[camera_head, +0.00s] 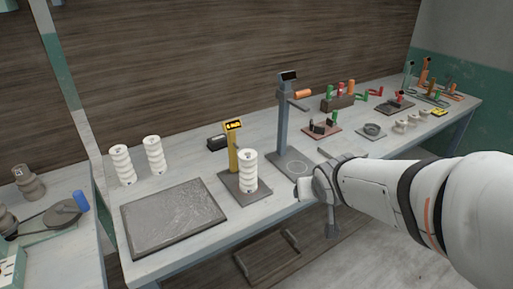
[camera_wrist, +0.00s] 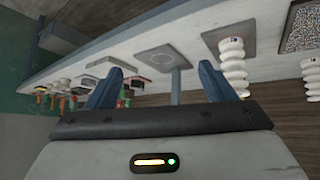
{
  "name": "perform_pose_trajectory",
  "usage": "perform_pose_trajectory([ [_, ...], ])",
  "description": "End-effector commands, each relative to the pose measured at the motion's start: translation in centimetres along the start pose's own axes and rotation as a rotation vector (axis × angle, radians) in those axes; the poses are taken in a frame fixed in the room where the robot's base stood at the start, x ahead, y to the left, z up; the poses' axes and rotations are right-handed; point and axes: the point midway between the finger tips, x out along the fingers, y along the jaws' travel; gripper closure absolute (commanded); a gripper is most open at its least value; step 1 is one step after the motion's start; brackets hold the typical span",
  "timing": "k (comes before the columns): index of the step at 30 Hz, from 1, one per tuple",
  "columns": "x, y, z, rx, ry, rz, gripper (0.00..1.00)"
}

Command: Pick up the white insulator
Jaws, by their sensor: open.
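A white ribbed insulator (camera_head: 248,171) stands upright on the dark base plate of a yellow-post stand. Two more white insulators, one on the left (camera_head: 122,165) and one beside it (camera_head: 154,155), stand upright at the bench's back left. My gripper (camera_head: 318,205) is at the bench's front edge, right of the stand insulator and apart from it. In the wrist view, my gripper (camera_wrist: 160,85) has its blue fingers wide apart with nothing between them. That view also shows a white insulator on a plate (camera_wrist: 233,66) and another at the right edge (camera_wrist: 311,78).
A grey textured slab (camera_head: 174,217) lies on the bench left of the yellow stand (camera_head: 234,150). A tall blue-grey press (camera_head: 284,120) stands behind my gripper. Small white pieces (camera_head: 401,126) and coloured tools (camera_head: 340,97) are farther right. A side table with grey items (camera_head: 52,218) is left.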

Motion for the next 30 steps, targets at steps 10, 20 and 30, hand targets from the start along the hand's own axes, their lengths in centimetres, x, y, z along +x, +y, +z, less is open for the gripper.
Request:
perform_pose_trajectory([
  [10, 11.3, -7.0, -7.7, -0.129, 0.553, -0.219, 0.21],
  [20, 13.2, -13.1, -8.9, -0.15, 0.837, -0.495, 0.21],
  [30, 14.2, -15.2, -10.9, -0.15, 0.871, -0.532, 0.21],
])
